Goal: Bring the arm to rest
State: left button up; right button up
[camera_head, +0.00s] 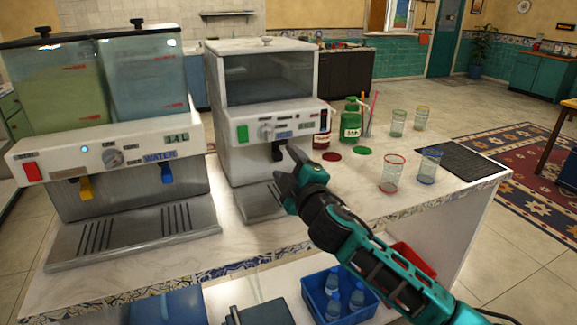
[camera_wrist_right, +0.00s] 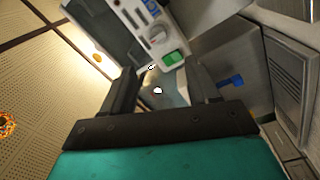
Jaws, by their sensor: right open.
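My right arm, teal and black, reaches in from the lower right of the head view. Its gripper (camera_head: 287,178) is in front of the smaller white dispenser (camera_head: 265,75), close to its dark spout and above the front edge of its drip tray. In the right wrist view the two dark fingers of the gripper (camera_wrist_right: 160,85) stand apart with nothing held between them. The dispenser's front with a green switch (camera_wrist_right: 174,58) shows beyond the fingers. I cannot tell whether the gripper touches the dispenser. My left gripper is not in view.
A large two-tank dispenser (camera_head: 120,165) stands on the counter at left. Right of my gripper are a red bottle (camera_head: 322,130), a green bottle (camera_head: 351,122), red-rimmed (camera_head: 391,174) and blue-rimmed (camera_head: 429,166) glasses and a black mat (camera_head: 462,160). A blue crate (camera_head: 312,305) holds bottles below.

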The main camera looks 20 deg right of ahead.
dwell(0.3)
jog(key=s+a+f+m+g+y, duration=0.1)
jog(key=s+a+f+m+g, duration=0.1)
jog(key=s+f, duration=0.55)
jog(key=s+a+f+m+g+y, duration=0.1)
jog(key=s+f+m+g, duration=0.2)
jog(key=f, duration=0.8)
jog(key=s+f+m+g, duration=0.1)
jog(key=s+f+m, duration=0.1)
jog(key=s+f, duration=0.3)
jog(key=s+f+m+g, duration=0.1)
jog(key=s+f+m, duration=0.2)
jog(key=s, duration=1)
notch_tip(320, 180, down, 3)
jog(key=shift+s+a+m+g, duration=0.15)
jog(key=shift+s+m+g, duration=0.15)
jog(key=shift+g, duration=0.1)
